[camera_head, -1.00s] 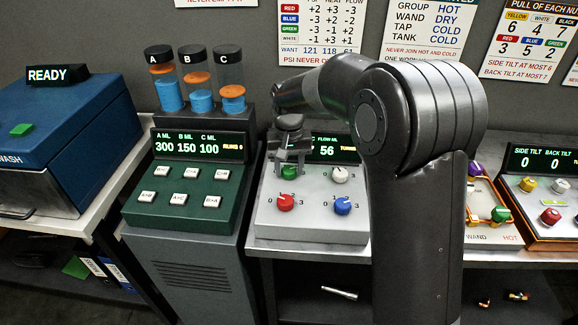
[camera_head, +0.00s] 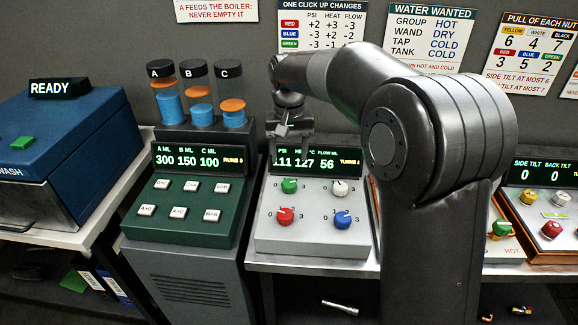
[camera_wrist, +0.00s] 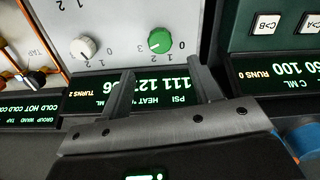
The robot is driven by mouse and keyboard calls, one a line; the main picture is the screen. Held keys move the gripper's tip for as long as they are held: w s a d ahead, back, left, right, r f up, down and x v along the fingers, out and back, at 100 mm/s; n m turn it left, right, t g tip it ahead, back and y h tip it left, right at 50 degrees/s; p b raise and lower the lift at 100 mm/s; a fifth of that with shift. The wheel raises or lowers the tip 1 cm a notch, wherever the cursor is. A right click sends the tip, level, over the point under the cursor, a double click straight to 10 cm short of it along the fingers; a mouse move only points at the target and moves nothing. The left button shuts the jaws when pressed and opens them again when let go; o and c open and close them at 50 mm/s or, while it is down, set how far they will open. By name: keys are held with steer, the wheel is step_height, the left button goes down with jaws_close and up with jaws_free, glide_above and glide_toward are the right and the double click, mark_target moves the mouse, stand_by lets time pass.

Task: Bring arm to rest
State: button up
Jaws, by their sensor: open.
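My gripper (camera_head: 291,130) is raised in front of the display of the grey knob panel (camera_head: 262,236), above its knobs. In the wrist view my gripper (camera_wrist: 158,82) has its two fingers spread wide with nothing between them. The green knob (camera_head: 289,186) shows beyond the fingers, and it also appears in the wrist view (camera_wrist: 159,41). The white knob (camera_head: 340,187), red knob (camera_head: 285,216) and blue knob (camera_head: 343,222) sit on the same panel. Its display (camera_head: 318,160) reads 111, 127 and 56.
A green button console (camera_head: 180,228) with three tubes behind it stands at the left. A blue box (camera_head: 65,140) with a READY sign is farther left. The tilt panel (camera_head: 530,235) is at the right. Signs hang on the wall behind my arm.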

steer(key=shift+r, duration=0.65)
steer(key=s+d+r+t, duration=0.1)
steer(key=s+d+r, duration=0.2)
steer(key=s+d, duration=0.35)
steer(key=s+d+r+t, duration=0.2)
steer(key=s+d+r, duration=0.1)
steer(key=s+d, duration=0.35)
steer(key=s+d+f+m+t, duration=0.1)
steer(key=s+d+f, duration=0.1)
steer(key=s, duration=0.6)
steer(key=s+d+f+m+t, duration=0.1)
steer(key=s+d+f, duration=0.1)
steer(key=s+d, duration=0.3)
steer(key=s, duration=0.3)
steer(key=shift+d+f+t, duration=0.25)
steer(key=shift+f+t, duration=0.05)
